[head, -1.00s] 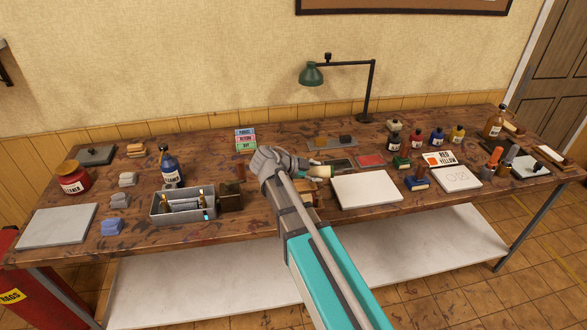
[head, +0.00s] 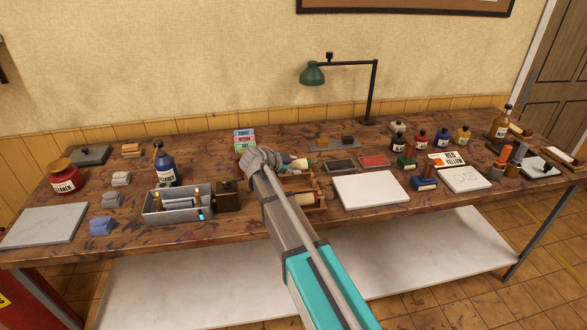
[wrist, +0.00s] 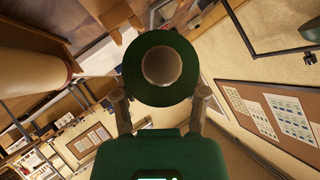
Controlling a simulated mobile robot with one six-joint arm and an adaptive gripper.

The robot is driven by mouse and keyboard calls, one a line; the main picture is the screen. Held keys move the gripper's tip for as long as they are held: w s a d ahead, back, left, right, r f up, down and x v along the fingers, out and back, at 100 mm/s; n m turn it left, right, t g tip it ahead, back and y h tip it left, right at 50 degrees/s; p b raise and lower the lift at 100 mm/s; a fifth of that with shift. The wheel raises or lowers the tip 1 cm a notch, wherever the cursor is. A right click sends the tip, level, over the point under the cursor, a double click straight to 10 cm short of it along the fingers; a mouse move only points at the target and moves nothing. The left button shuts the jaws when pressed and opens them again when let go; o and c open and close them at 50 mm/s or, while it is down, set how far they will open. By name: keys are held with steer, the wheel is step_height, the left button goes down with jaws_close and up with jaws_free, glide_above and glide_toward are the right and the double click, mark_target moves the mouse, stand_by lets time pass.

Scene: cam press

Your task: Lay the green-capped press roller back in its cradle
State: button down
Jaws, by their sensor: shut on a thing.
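My gripper (head: 287,164) is shut on the green-capped press roller (head: 302,164). The roller's cream end sticks out to the right of the fingers in the head view. In the wrist view the fingers (wrist: 160,97) close on either side of the roller's round green cap (wrist: 160,38), which shows a grey centre. The roller is above the bench, close to a wooden rack (head: 318,196) that appears to be the cradle. My arm hides much of this rack.
A pale cylinder (wrist: 25,82) shows at the left of the wrist view. A grey tray (head: 178,219) and brown box (head: 228,196) stand left of my arm. A white slab (head: 370,190) lies to the right. A green lamp (head: 313,74) stands behind.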

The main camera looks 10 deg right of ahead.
steer(key=shift+f, duration=0.2)
steer(key=shift+f+b, duration=2.55)
steer(key=shift+b, duration=0.3)
steer(key=shift+m+g+p, duration=0.3)
steer(key=shift+m+g, duration=0.1)
steer(key=shift+f+b, duration=0.5)
stand_by(1.5)
stand_by(0.3)
steer(key=shift+c, duration=0.3)
jaws_free()
